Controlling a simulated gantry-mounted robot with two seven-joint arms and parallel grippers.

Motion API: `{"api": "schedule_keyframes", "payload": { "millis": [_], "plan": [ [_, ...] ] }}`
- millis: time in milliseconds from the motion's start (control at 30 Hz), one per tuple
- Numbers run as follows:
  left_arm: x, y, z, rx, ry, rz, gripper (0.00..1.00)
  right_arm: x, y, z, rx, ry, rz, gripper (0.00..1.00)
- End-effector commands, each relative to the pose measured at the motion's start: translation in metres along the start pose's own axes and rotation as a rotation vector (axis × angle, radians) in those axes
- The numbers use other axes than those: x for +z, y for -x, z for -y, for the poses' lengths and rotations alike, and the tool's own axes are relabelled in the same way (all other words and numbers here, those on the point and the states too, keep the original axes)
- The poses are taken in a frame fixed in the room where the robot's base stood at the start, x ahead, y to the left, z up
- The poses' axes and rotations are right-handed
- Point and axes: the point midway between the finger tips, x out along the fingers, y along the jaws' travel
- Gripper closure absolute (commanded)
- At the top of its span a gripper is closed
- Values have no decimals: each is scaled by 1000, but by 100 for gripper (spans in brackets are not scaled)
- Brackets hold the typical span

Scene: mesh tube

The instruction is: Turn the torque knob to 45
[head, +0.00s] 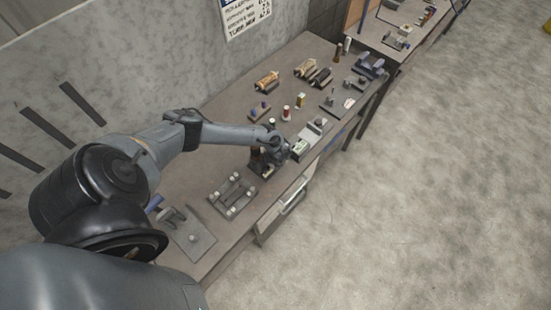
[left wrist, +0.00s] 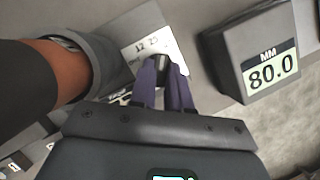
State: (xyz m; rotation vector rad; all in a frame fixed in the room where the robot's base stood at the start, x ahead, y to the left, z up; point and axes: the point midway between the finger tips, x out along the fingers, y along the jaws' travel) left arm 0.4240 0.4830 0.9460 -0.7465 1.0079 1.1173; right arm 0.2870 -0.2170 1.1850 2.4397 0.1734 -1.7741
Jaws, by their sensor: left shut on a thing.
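My left gripper (left wrist: 165,88) has its two purple-blue fingers closed around a small dark knob (left wrist: 160,60) in the left wrist view. The knob is set on a pale dial plate (left wrist: 143,46) printed with 12 and 25. The rest of the scale is hidden by the fingers, and the knob's pointer cannot be made out. In the head view my left gripper (head: 272,152) is at the front edge of the workbench, and the knob is hidden there. My right gripper is not in view.
A dark box with a display (left wrist: 269,70) reading MM 80.0 is close right of the fingers. A brown cylinder with a grey collar (left wrist: 105,66) is close left. The workbench (head: 213,158) holds a grey fixture (head: 233,196) and several small devices. The floor at right is clear.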

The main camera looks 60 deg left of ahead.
Motion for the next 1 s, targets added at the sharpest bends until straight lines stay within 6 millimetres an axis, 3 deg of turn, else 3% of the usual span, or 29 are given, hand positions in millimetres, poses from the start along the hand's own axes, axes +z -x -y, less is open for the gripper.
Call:
{"api": "schedule_keyframes", "payload": {
  "millis": [400, 1000],
  "plan": [
    [1, -1, -2, -95, -227, 2, 100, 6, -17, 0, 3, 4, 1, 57],
    [2, 0, -2, -115, -275, 2, 100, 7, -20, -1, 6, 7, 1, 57]
  ]
}}
